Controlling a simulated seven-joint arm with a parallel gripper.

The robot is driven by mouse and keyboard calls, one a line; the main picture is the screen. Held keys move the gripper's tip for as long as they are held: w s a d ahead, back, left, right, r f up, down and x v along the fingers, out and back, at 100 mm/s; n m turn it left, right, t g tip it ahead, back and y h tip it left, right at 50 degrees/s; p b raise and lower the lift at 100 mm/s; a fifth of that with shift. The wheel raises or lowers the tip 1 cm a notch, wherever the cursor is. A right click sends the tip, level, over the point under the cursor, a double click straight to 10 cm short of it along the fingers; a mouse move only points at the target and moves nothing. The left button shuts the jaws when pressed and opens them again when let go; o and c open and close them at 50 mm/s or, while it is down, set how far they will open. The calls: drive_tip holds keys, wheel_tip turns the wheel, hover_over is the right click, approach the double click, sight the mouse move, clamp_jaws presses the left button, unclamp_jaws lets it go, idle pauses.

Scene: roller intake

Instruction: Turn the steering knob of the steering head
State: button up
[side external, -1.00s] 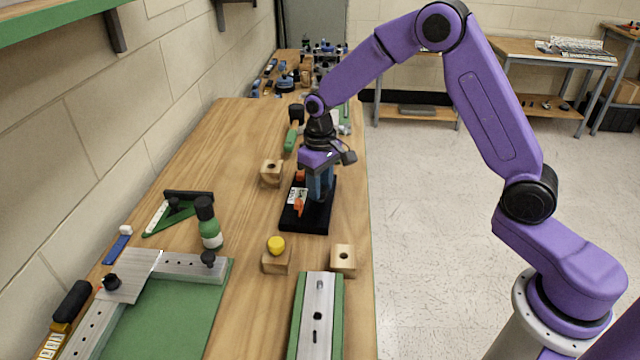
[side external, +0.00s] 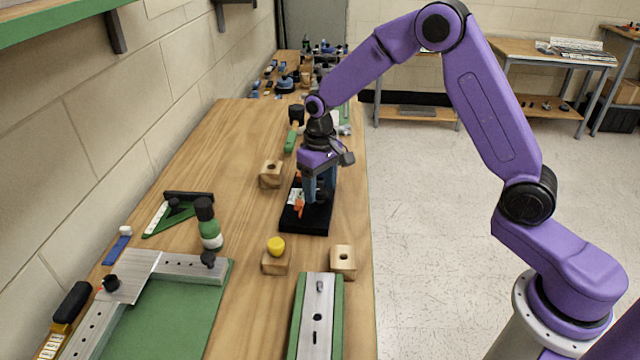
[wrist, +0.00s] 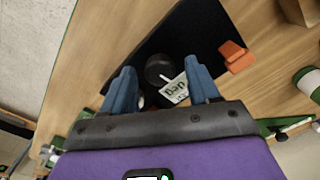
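The steering head is a black base plate (side external: 292,222) lying on the wooden bench, with orange parts (side external: 299,208) and a white label. In the wrist view the black plate (wrist: 208,28) carries an orange block (wrist: 236,56), a label with lettering (wrist: 175,88) and a dark round knob (wrist: 159,68) with a light pointer mark. My gripper (side external: 319,194) is low over the plate, pointing down. In the wrist view its two blue fingers (wrist: 158,70) are spread to either side of the knob, with visible gaps. The knob's lower part is hidden.
Wooden blocks (side external: 271,175) (side external: 343,262) and a block with a yellow knob (side external: 276,247) stand around the plate. A green-edged metal rail (side external: 318,315) lies in front. The bench's right edge is close by.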

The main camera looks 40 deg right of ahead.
sight(320, 191)
wheel_tip(320, 191, up, 18)
drive_tip(key=shift+f, duration=0.25)
idle(0.3)
drive_tip(key=shift+s, duration=0.1)
drive_tip(key=s+a+f+n, duration=0.1)
drive_tip(key=s+a+n, duration=0.15)
drive_tip(key=s, duration=0.55)
drive_tip(key=s+a+f+n, duration=0.1)
drive_tip(key=s+n, duration=0.2)
drive_tip(key=s, duration=0.4)
drive_tip(key=s+d+f+n, duration=0.2)
drive_tip(key=s+d+n, duration=0.1)
drive_tip(key=s, duration=0.6)
drive_tip(key=s+d+f+n, duration=0.3)
drive_tip(key=s, duration=0.7)
drive_tip(key=shift+s+f, duration=0.3)
drive_tip(key=shift+f, duration=0.05)
drive_tip(key=shift+d, duration=0.1)
